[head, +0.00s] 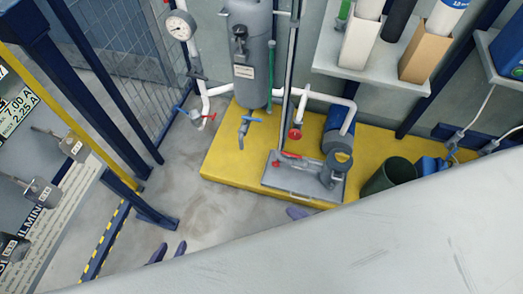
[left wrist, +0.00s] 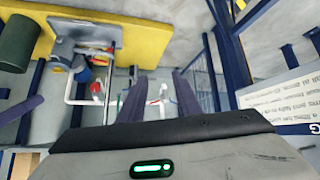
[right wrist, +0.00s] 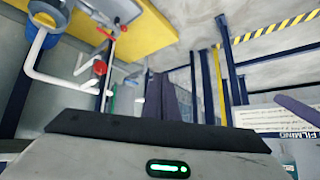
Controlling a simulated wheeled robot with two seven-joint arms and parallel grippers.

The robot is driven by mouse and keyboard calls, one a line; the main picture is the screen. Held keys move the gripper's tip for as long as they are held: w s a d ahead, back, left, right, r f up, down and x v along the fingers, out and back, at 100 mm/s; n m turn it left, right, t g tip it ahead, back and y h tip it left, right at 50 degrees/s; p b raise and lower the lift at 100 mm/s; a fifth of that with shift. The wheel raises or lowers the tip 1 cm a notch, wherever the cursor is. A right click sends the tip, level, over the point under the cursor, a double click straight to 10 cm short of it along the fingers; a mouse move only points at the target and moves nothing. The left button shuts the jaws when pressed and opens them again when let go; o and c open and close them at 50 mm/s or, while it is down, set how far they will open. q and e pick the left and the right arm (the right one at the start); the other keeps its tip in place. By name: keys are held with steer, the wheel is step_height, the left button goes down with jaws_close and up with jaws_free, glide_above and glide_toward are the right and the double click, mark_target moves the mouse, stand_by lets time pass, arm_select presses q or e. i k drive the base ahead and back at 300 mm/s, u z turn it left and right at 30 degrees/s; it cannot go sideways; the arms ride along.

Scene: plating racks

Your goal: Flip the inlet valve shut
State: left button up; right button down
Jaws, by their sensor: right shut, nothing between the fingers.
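Several valves show in the head view; I cannot tell which is the inlet valve. A blue-handled lever valve (head: 246,122) hangs below the grey tank. A red handwheel (head: 295,134) sits on the white pipe, and a red lever (head: 290,155) lies on the pump skid. A blue handle (head: 181,111) and a small red handle (head: 209,117) are on the left pipe. My left gripper (head: 168,252) is low and left of the yellow plinth, open and empty, its fingers apart in the left wrist view (left wrist: 160,88). My right gripper (head: 297,212) is shut and empty near the plinth's front edge.
The grey tank (head: 250,60) stands on the yellow plinth (head: 222,160) with a blue pump (head: 338,125). A dark green bucket (head: 388,176) is at the right. A blue frame (head: 100,90) and tagged board stand left. A large pale surface (head: 350,240) covers the foreground. Floor left of the plinth is clear.

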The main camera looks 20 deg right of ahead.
mark_target(299, 157)
steer(key=u, duration=0.2)
steer(key=k, duration=0.85)
steer(key=z, duration=0.85)
steer(key=i, duration=0.5)
steer(key=u, duration=0.05)
